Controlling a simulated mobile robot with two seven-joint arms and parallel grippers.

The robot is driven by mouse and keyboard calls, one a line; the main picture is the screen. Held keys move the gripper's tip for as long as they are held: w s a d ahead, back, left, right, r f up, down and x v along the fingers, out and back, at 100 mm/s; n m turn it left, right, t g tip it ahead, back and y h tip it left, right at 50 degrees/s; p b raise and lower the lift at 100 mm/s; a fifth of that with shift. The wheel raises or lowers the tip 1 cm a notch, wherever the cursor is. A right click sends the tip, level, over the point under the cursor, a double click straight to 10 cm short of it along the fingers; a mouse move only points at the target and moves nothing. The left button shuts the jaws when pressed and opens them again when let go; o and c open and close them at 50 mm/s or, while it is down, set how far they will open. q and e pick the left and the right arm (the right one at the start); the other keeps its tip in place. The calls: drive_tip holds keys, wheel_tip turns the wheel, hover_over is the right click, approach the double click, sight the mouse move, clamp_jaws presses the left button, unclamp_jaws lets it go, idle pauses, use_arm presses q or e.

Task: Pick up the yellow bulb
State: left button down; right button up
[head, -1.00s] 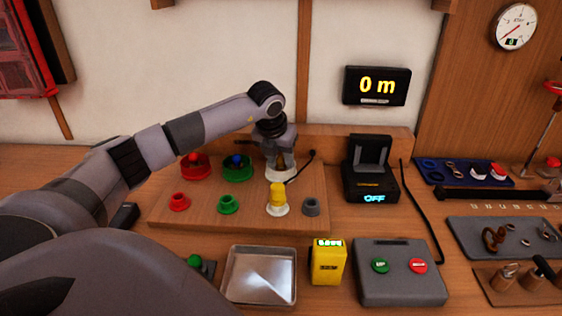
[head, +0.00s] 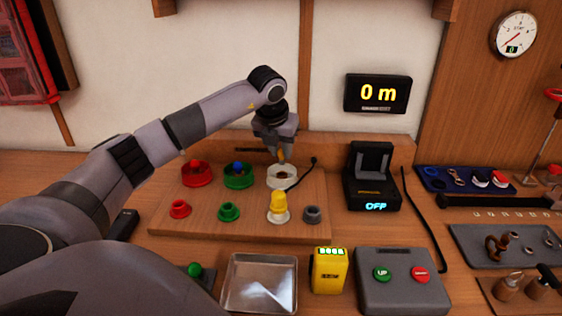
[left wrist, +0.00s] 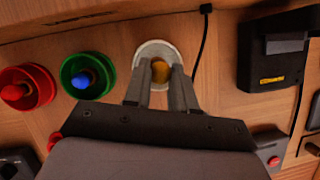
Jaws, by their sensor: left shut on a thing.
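The fingers hide part of the bulb. A larger yellow piece (head: 279,201) stands in a white socket in the front row. My right gripper is not in view.
A red ring (head: 196,179) with a red bulb and a green ring (head: 238,177) with a blue bulb stand left of the white ring. A black cord runs close on its right. An empty metal tray (head: 260,283) and a yellow box (head: 328,270) lie in front.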

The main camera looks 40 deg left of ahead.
sight(281, 150)
use_arm(q)
wheel_tip(281, 150, up, 16)
drive_tip(key=shift+f, duration=0.15)
idle(0.4)
drive_tip(key=shift+d+n+g+y+p, duration=0.15)
drive_tip(key=shift+n+g+y+p, duration=0.3)
drive_tip(key=shift+n+p, duration=0.95)
drive_tip(key=shift+n, duration=0.3)
drive_tip(key=shift+w+d+n+g+y+p, duration=0.15)
drive_tip(key=shift+n+g+y+p, duration=0.3)
drive_tip(key=shift+n, duration=1.15)
